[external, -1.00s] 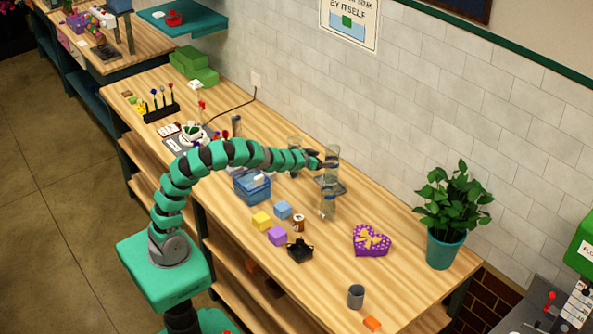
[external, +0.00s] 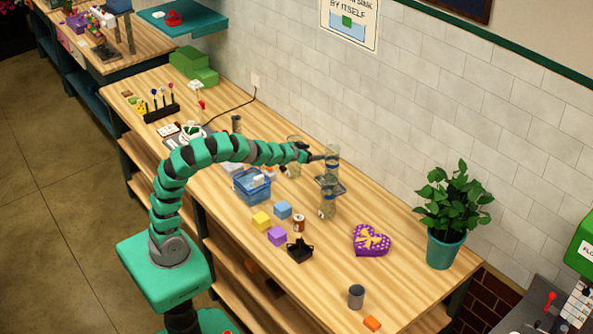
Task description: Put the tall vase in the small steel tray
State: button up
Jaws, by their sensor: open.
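A clear, tall glass vase (external: 332,153) stands upright at the small dark grey steel tray (external: 341,188) in the middle right of the table. Its base appears to be within the tray's outline, but I cannot tell exactly how it rests. My gripper (external: 322,157) is open at the left side of the vase's upper part, with its fingertips close to the glass. Whether they touch it is too small to tell. Another clear glass vessel (external: 327,207) stands at the tray's near edge.
More clear glassware (external: 294,169) stands left of the tray under my wrist. The tiled wall runs close behind.

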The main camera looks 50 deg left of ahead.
jog(key=s+a+r, duration=0.2)
jog(key=s+r, duration=0.2)
jog(key=r, duration=0.6)
jog(key=s+a+r+t, duration=0.15)
jog(key=s+r, duration=0.35)
jog(key=r, duration=0.5)
jog(key=s+a+r, duration=0.2)
jog(key=s+r, duration=0.2)
jog(key=r, duration=0.6)
jog(key=s+a+r, duration=0.3)
jog(key=s+r, duration=0.6)
jog(key=shift+s, duration=0.2)
jog(key=shift+f+b, duration=0.5)
